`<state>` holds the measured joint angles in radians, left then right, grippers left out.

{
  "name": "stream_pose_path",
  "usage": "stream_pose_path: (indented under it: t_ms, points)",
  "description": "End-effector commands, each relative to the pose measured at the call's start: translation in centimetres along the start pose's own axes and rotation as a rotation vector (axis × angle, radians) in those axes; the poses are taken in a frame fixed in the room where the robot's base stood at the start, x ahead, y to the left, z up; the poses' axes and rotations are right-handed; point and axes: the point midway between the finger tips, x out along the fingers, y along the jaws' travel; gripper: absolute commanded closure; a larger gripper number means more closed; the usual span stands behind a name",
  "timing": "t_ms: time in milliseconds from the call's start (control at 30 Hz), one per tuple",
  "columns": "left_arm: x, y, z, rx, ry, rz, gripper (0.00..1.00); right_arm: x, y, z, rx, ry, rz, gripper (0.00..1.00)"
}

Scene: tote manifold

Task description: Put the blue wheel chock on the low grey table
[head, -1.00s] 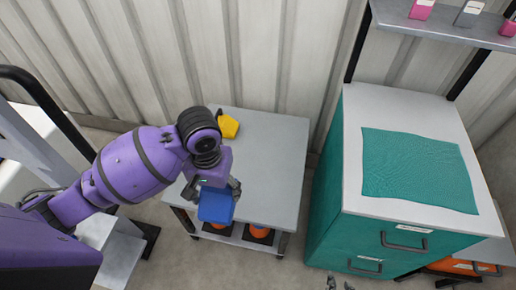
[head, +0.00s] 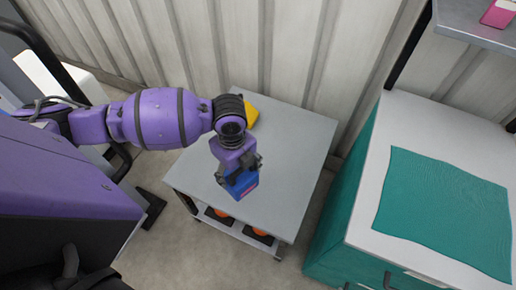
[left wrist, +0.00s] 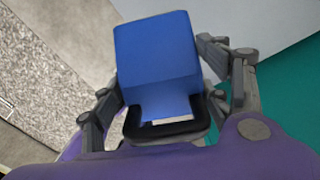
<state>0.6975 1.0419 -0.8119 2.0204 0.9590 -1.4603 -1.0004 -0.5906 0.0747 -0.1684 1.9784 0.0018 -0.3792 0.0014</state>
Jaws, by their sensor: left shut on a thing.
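In the left wrist view the chock (left wrist: 158,62) sits between the two fingers of the shut left gripper (left wrist: 168,108). The low grey table (head: 292,140) has a flat grey top. In the head view the chock appears over the table's front left part. I cannot tell how far it is above the top. The table (left wrist: 235,20) also shows in the left wrist view. My right gripper is not in view.
A yellow object (head: 250,114) lies at the table's back left, partly behind my arm. Orange things sit on the lower shelf (head: 232,227). A teal cabinet (head: 340,210) with a teal mat (head: 440,205) stands to the right. The table's middle and right are clear.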

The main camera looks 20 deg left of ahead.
Motion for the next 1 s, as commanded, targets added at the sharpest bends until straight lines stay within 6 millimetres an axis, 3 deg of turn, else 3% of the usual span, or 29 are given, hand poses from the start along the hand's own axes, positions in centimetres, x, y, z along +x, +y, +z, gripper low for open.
stream_pose_path:
  t_ms: [300, 500, 700, 1000]
  points:
    - [3.3, 0.1, 3.9, 0.778, -0.008, -0.002, 0.67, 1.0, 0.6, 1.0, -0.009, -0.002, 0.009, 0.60]
    - [4.2, 0.2, 5.5, 1.083, -0.015, -0.006, 0.67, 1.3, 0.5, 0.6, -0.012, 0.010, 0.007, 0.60]
    - [4.7, -0.6, 5.5, 1.186, -0.018, -0.011, 0.67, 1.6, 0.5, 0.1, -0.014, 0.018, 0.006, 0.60]
    - [7.5, -5.9, 0.9, 1.190, -0.016, -0.014, 0.67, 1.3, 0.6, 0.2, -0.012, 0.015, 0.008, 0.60]
